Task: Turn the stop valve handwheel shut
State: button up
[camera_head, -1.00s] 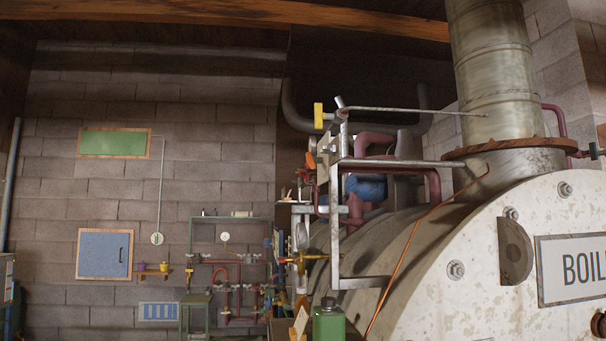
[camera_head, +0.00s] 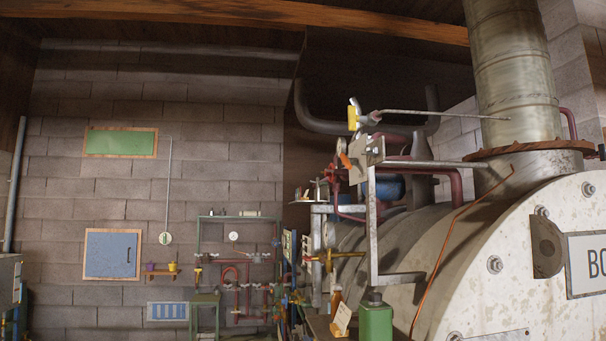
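My gripper is not in view, and no part of my arm can be made out. I cannot tell for certain which fitting is the stop valve handwheel. A small red fitting (camera_head: 336,172) sits by the pipes at the left end of the boiler frame. A brass-coloured valve-like fitting (camera_head: 328,259) with an upright wheel or handle stands lower down, left of the grey frame post. Several small red fittings sit on the pipe rack (camera_head: 240,287) at the back wall. All are too small to tell open from shut.
The large pale boiler (camera_head: 480,265) fills the right side, with a metal flue (camera_head: 512,80) above. A grey metal frame (camera_head: 373,225) stands at its left end.

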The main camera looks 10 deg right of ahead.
aim_at(331, 175)
jog(key=i+j+z, duration=0.15)
jog(key=j, duration=1.1)
jog(key=j+z, duration=0.15)
jog(key=j, duration=1.15)
jog(key=i+j+z, duration=0.3)
jog(key=i+j, duration=1.05)
